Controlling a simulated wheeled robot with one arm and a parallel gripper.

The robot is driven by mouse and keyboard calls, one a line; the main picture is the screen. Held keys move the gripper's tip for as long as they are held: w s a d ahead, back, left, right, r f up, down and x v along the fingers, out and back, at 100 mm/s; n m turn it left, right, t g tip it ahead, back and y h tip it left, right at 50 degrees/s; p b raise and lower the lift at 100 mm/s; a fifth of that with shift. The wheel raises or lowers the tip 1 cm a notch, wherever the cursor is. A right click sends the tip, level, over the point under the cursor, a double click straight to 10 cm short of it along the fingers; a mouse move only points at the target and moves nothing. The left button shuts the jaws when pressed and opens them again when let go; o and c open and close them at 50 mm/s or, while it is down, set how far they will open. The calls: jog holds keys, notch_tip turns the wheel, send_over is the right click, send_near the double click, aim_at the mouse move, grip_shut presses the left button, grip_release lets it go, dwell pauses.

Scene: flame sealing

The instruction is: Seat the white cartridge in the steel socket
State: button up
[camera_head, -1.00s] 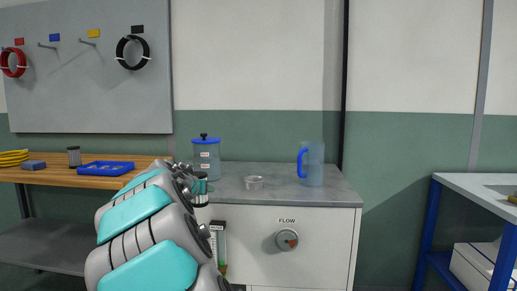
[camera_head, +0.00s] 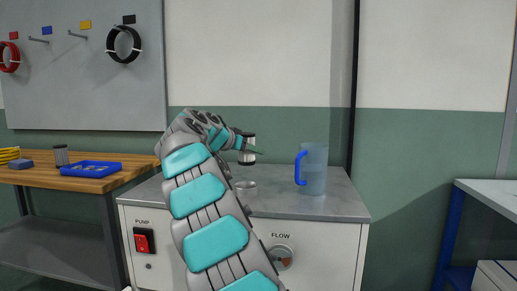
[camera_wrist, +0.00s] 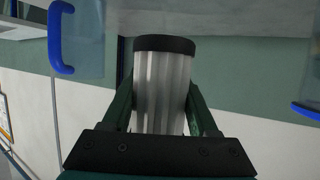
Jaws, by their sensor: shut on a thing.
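The white cartridge (camera_head: 249,144) has dark end bands and looks roughly upright in the head view. My gripper (camera_head: 246,151) is shut on it and holds it above the counter. In the wrist view the cartridge (camera_wrist: 162,92) shows pale ridged sides and a black end, clamped between the two dark green fingers. The steel socket (camera_head: 246,187) is a short, round metal ring on the grey counter. It lies below the cartridge in the head view, with a visible gap between them. My forearm partly crowds its left side. The socket cannot be made out in the wrist view.
A clear blue pitcher (camera_head: 315,170) with a blue handle stands right of the socket; it also shows in the wrist view (camera_wrist: 88,40). The cabinet has a red pump switch (camera_head: 144,240) and a flow knob (camera_head: 280,257). A wooden bench (camera_head: 104,184) stands left.

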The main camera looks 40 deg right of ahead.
jog(key=shift+d, duration=0.1)
jog(key=shift+f+b, duration=1.55)
jog(key=shift+f, duration=1.25)
jog(key=shift+a+f+b, duration=0.25)
jog(key=shift+b, duration=0.3)
jog(key=shift+b, duration=0.55)
jog(key=shift+f+b, duration=1.55)
jog(key=shift+b, duration=0.15)
dwell(1.2)
jog(key=o, duration=1.5)
